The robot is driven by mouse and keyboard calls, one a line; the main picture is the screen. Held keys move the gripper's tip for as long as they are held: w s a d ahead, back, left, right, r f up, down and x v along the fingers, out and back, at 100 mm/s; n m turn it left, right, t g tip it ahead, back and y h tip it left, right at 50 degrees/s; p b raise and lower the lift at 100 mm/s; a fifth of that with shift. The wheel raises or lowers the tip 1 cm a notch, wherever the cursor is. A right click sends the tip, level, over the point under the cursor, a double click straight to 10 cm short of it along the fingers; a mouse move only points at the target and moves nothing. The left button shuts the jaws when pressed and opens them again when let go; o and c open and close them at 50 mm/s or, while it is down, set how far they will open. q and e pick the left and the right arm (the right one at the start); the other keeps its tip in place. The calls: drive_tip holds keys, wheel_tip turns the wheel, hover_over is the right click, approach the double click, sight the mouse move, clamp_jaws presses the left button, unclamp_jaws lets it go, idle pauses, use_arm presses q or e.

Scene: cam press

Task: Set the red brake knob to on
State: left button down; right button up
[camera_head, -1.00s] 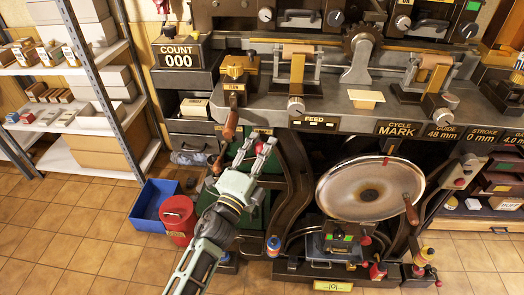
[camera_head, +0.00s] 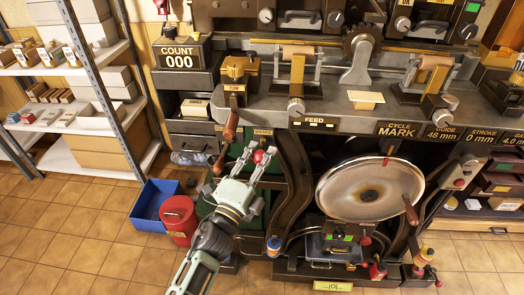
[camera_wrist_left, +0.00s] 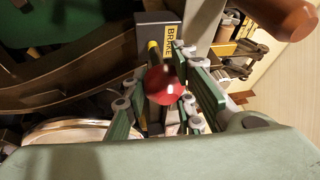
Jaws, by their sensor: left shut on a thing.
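The red brake knob (camera_head: 259,156) is a small round red ball between the fingertips of my left gripper (camera_head: 260,157) in the head view, in front of the press's dark green lower panel. In the left wrist view the red knob (camera_wrist_left: 165,85) sits between the two green-padded fingers, below a grey block with a yellow BRAKE label (camera_wrist_left: 170,42). My left gripper (camera_wrist_left: 166,92) is shut on the knob. The knob's on and off marks cannot be read. My right gripper is not in view.
A brown-handled lever (camera_head: 231,125) hangs just left of the knob. A large metal wheel (camera_head: 370,188) stands to the right. A red can (camera_head: 179,214) and a blue bin (camera_head: 153,204) stand on the floor at left. Dark curved frame legs flank the panel.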

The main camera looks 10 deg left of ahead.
use_arm(q)
drive_tip(key=shift+s+f, duration=0.45)
drive_tip(key=shift+s, duration=0.15)
drive_tip(key=shift+w+d+f, duration=0.1)
drive_tip(key=shift+f, duration=0.05)
drive_tip(key=c, duration=1.9)
unclamp_jaws()
drive_tip(key=o, duration=0.3)
drive_tip(key=shift+o, duration=0.2)
drive_tip(key=shift+r, duration=0.25)
drive_tip(key=v, duration=1.2)
